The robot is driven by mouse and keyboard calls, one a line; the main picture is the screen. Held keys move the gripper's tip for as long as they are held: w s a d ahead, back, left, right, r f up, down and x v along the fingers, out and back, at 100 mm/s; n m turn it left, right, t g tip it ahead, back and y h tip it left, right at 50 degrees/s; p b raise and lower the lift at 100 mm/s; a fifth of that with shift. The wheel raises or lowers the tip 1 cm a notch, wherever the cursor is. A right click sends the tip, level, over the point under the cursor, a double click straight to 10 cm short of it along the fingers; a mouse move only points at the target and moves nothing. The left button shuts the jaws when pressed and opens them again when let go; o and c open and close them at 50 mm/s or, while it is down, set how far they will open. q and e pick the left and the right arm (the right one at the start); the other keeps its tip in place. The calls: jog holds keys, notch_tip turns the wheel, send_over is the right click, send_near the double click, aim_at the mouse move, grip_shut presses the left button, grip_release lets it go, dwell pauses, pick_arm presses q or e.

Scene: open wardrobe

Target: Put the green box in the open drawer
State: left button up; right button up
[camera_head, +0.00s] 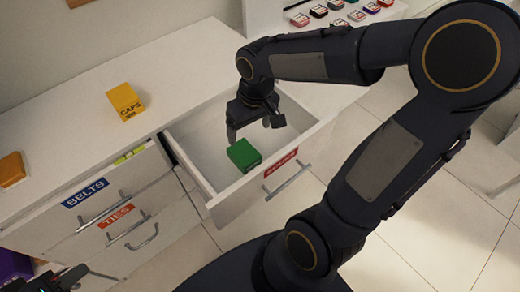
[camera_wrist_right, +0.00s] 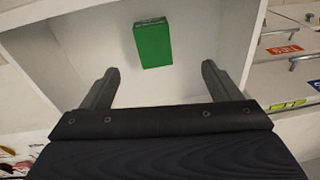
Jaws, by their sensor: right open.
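The green box (camera_head: 243,155) lies inside the open white drawer (camera_head: 233,188), on its floor. It also shows in the right wrist view (camera_wrist_right: 153,44), beyond the fingertips and clear of them. My right gripper (camera_head: 249,125) is over the drawer, with its fingers pointing down into it. In the right wrist view its two fingers (camera_wrist_right: 160,72) are wide apart with nothing between them. My left gripper (camera_head: 48,282) shows only partly at the bottom left corner, and its fingers cannot be made out clearly.
A yellow box (camera_head: 125,101) labelled CAPS stands on the white dresser top, and an orange box (camera_head: 12,169) lies at its left. Closed drawers labelled BELTS (camera_head: 86,192) and TIES (camera_head: 116,215) are left of the open one. Several small items (camera_head: 338,13) line a shelf at the back.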

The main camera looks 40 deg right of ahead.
jog(key=s+a+r+m+t+y, duration=0.1)
jog(key=s+a+r+t, duration=0.1)
jog(key=s, duration=0.4)
jog(key=s+a+r+t+y, duration=0.2)
jog(key=s, duration=0.4)
jog(key=shift+s+r+m, duration=0.4)
